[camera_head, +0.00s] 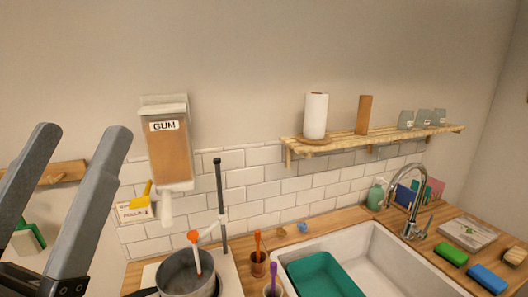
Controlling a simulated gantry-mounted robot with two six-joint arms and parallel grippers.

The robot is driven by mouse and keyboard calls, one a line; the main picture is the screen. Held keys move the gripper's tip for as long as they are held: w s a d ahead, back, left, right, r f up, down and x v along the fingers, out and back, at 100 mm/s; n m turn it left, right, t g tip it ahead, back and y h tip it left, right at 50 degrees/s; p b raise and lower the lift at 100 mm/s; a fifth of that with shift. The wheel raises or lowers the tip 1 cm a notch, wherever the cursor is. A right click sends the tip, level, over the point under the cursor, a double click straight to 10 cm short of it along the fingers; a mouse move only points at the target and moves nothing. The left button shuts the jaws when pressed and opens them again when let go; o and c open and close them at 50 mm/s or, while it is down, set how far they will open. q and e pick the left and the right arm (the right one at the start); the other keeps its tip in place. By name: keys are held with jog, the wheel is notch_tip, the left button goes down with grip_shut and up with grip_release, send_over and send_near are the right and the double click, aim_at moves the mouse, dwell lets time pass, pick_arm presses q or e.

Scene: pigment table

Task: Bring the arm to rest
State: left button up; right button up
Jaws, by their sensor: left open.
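My left gripper (72,185) is at the left of the head view, close to the camera. Its two dark grey fingers point up and stand apart, with nothing between them. It covers part of the wall and a wooden rail behind it. My right gripper is not in this view.
A gum dispenser (168,143) hangs on the wall above a metal pot (186,272). A sink (392,262) with a green tub (318,275) is at the lower right. A wooden shelf (375,139) holds a paper roll (315,115) and glass jars. Sponges lie right of the sink.

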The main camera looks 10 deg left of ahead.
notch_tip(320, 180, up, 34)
jog(key=p, duration=3.1)
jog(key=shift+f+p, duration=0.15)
jog(key=shift+p, duration=0.15)
